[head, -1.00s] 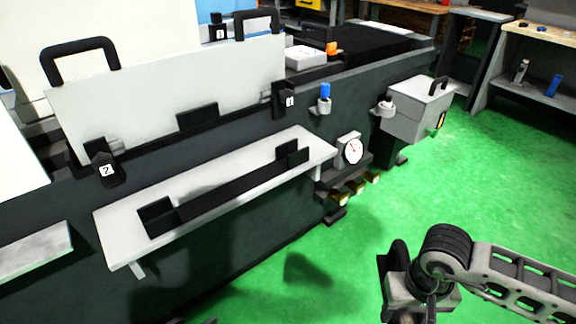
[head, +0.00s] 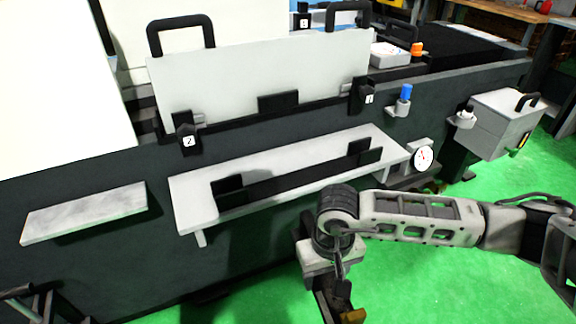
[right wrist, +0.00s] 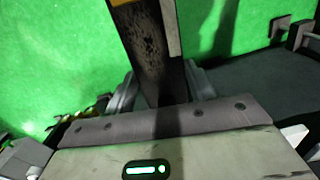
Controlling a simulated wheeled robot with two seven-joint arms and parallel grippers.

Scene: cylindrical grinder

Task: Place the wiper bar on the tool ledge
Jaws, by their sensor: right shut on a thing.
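My right gripper (head: 332,290) hangs below the right end of the long pale shelf, in front of the machine's dark side. In the right wrist view it (right wrist: 160,92) is shut on a dark, mottled bar with a tan edge (right wrist: 148,45), which looks like the wiper bar. Two ledges show: a short bare grey one (head: 85,212) at left and the long pale shelf (head: 190,205). I cannot tell which is the tool ledge. My left gripper is not in view.
A black cradle with two upright ends (head: 290,180) takes up much of the long shelf. A white guard with black handles (head: 240,85) stands above. A dial gauge (head: 422,158) and a grey box (head: 500,125) are at right. Green floor is clear below.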

